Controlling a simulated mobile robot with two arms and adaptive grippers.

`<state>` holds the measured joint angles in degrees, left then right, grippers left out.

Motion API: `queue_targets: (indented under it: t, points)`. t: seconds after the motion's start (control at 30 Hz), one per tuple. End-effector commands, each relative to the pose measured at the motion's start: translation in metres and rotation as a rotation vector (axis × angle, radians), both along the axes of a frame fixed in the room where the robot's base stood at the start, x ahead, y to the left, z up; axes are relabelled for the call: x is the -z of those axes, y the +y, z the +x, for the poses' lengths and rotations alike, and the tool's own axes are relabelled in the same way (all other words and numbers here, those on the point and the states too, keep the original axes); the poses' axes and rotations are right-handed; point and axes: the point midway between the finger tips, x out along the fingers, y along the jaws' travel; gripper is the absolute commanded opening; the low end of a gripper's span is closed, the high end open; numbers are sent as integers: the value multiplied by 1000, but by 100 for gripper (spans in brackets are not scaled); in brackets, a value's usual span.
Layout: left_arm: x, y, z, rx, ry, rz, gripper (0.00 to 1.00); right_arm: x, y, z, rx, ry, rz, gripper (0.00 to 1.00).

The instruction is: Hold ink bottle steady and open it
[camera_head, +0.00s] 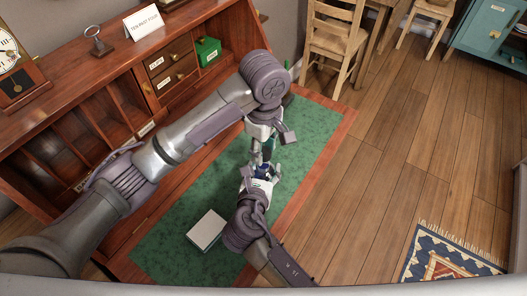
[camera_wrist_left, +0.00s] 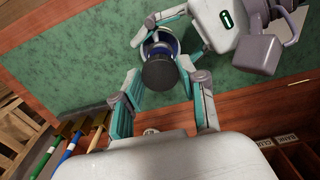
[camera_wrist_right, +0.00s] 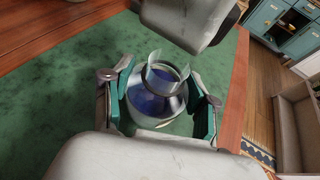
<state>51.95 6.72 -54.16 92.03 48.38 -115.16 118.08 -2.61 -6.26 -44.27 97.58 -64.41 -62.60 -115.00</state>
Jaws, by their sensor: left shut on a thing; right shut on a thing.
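The ink bottle (camera_wrist_right: 155,106), clear glass with blue ink, stands between the fingers of my right gripper (camera_wrist_right: 160,112), which is shut on its body. In the left wrist view the round black cap (camera_wrist_left: 159,74) sits between the fingers of my left gripper (camera_wrist_left: 163,76), which is shut on it. The blue bottle rim shows just behind the cap. In the right wrist view the bottle's neck is visible but no dark cap is clear on it; I cannot tell whether cap and neck touch. In the head view, both grippers meet over the green mat (camera_head: 170,262), largely hiding the bottle.
The wooden desk has open compartments (camera_head: 85,130), small drawers (camera_head: 170,65) and a green box (camera_head: 207,51). A white book (camera_head: 207,229) lies on the mat.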

Motion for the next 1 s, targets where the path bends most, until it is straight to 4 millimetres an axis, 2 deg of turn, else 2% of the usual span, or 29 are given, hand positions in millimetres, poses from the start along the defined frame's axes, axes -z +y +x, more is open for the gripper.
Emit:
queue_targets:
  t: [0.13, 0.4, 0.43, 0.57, 0.6, 1.0]
  points:
    - [-17, 1, 1, 0, -3, 1, 0, 0, 0, 0, 0, 0, 0, 0]
    - [-20, 0, 0, 0, 1, 1, 0, 0, 0, 0, 0, -1, 0, 0]
    - [-20, 0, 0, 0, 1, 1, 0, 0, 0, 0, 0, -1, 0, 62]
    - [-20, 0, 0, 0, 1, 1, 0, 0, 0, 0, 0, 0, 0, 83]
    - [-20, 0, 0, 0, 1, 1, 0, 0, 0, 0, 0, 0, 0, 88]
    - [-20, 0, 0, 0, 1, 1, 0, -2, 1, -5, 0, 0, 0, 88]
